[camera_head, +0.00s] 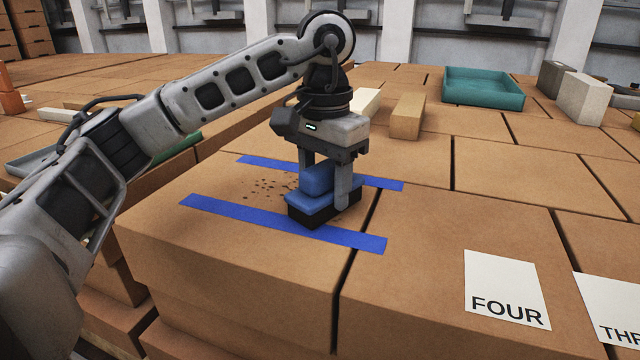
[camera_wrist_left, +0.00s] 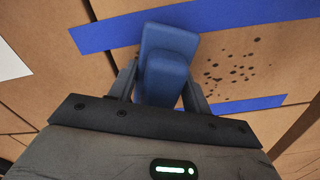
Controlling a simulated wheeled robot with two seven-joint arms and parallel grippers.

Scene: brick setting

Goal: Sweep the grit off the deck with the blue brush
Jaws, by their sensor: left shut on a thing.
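The blue brush (camera_head: 309,202) has a blue block with a raised grip and dark bristles. My left gripper (camera_head: 325,190) is shut on its grip, fingers on both sides, and the bristles are down at the deck (camera_head: 250,209). In the left wrist view the brush (camera_wrist_left: 166,60) sits between the fingers of my left gripper (camera_wrist_left: 160,85). Dark grit (camera_head: 272,188) lies scattered on the tan deck between two blue tape strips, just left of the brush. In the left wrist view the grit (camera_wrist_left: 235,68) is right of the brush. My right gripper is not in view.
Blue tape strips lie in front (camera_head: 280,223) and behind (camera_head: 380,183). A card reading FOUR (camera_head: 505,285) lies front right, beside another card (camera_head: 612,305). A teal tray (camera_head: 483,88), a tan block (camera_head: 407,115) and a pale block (camera_head: 583,99) stand farther back.

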